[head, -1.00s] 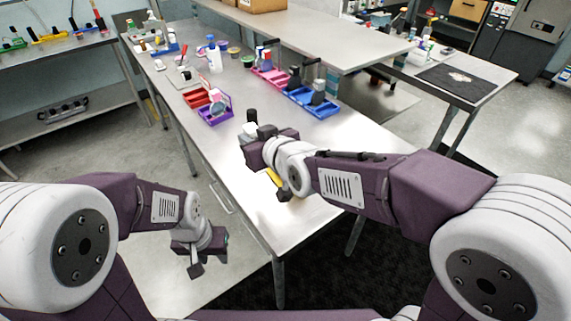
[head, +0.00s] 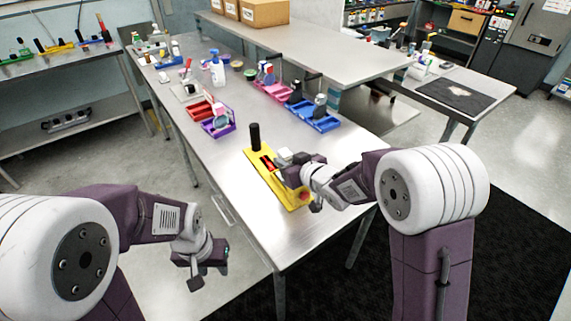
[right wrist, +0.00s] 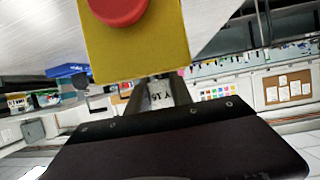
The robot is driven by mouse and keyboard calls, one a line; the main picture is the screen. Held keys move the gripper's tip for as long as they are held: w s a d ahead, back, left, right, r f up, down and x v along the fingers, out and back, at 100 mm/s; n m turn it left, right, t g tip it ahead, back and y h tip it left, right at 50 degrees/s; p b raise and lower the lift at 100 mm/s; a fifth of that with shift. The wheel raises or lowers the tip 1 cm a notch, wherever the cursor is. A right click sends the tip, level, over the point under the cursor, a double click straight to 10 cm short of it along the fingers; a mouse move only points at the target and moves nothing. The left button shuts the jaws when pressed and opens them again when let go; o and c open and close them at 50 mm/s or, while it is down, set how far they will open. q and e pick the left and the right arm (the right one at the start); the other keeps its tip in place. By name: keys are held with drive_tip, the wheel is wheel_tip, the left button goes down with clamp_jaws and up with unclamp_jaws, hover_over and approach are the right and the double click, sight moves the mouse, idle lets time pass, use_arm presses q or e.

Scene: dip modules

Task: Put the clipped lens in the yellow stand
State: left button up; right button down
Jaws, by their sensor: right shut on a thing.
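The yellow stand (head: 292,193) lies flat on the table. It has a black post (head: 255,136) at its far end, a red part (head: 267,162) in the middle and a red round knob (head: 304,197) at its near end. The stand with its red knob also shows large at the top of the right wrist view (right wrist: 155,52). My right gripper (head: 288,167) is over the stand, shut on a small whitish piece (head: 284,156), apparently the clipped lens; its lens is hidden. I cannot tell whether it touches the stand. My left gripper (head: 193,272) hangs low left of the table; its jaws are unclear.
A purple holder (head: 218,130) with a round piece, a red tray (head: 200,109), a blue tray (head: 318,120) and a pink tray (head: 272,90) stand farther back. A spray bottle (head: 217,72) is behind them. The near left tabletop is clear.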

drive_tip(key=shift+f, duration=0.6)
drive_tip(key=shift+w, duration=0.15)
drive_tip(key=shift+f, duration=0.2)
drive_tip(key=c, duration=1.1)
unclamp_jaws()
drive_tip(key=shift+r, duration=0.1)
